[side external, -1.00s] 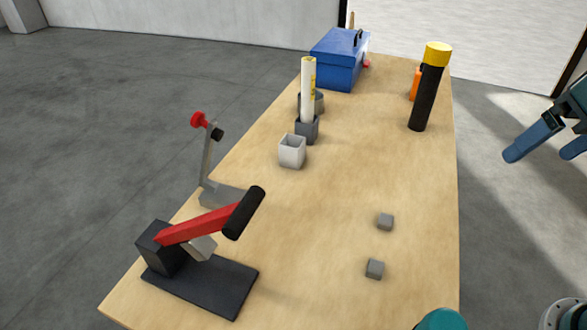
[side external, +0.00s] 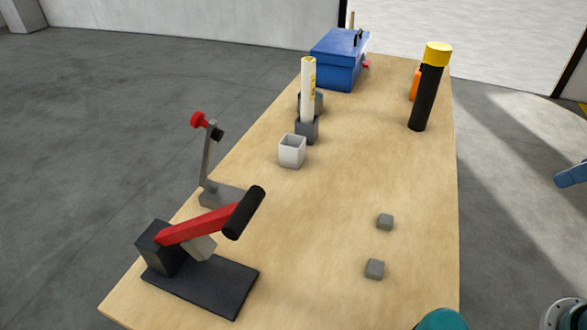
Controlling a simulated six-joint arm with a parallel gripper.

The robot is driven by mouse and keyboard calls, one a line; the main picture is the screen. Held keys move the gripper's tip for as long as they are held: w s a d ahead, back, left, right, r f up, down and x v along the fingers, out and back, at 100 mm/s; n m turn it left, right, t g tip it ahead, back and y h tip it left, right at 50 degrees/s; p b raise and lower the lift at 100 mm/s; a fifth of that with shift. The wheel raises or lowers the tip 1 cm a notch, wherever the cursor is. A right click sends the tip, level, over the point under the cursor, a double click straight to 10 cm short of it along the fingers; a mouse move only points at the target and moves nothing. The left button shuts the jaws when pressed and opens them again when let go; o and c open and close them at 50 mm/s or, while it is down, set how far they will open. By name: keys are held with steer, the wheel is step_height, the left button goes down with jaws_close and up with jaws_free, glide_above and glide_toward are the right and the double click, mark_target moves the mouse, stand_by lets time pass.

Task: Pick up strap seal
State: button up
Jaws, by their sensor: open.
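Two small grey blocks lie apart on the right front part of the wooden table, and either may be the strap seal. The farther grey block (side external: 385,222) and the nearer grey block (side external: 375,269) look alike, and nothing touches them. I cannot tell which one the task means. My gripper (side external: 572,174) shows only as a blue finger at the right edge, beyond the table's right side and well away from both blocks. It is open, and the rest of it is out of the picture.
A red-handled lever tool (side external: 205,228) on a black base stands front left. Behind it are a grey bracket with a red knob (side external: 198,119), a white open cup (side external: 291,152), a white tube (side external: 308,90), a blue toolbox (side external: 338,60) and a black, yellow-capped cylinder (side external: 428,90). The table (side external: 320,220) is clear mid-right.

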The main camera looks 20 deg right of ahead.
stand_by(0.3)
steer(key=w+a+f+n+g+y, duration=0.1)
steer(key=w+a+f+n, duration=0.2)
steer(key=a+f, duration=0.3)
steer(key=w+a+f+n+g+y, duration=0.1)
steer(key=w+a+f+n, duration=0.3)
steer(key=a, duration=0.6)
step_height(320, 180, down, 2)
steer(key=shift+w+a+f+n+y, duration=0.2)
steer(key=shift+a+n+y, duration=0.3)
steer(key=shift+n, duration=0.5)
steer(key=shift+f, duration=0.1)
glide_above(377, 267)
steer(key=s+d, duration=0.2)
steer(key=shift+f, duration=3.8)
steer(key=shift+f, duration=0.1)
steer(key=shift+x, duration=2.55)
steer(key=shift+a, duration=0.1)
steer(key=shift+c, duration=0.5)
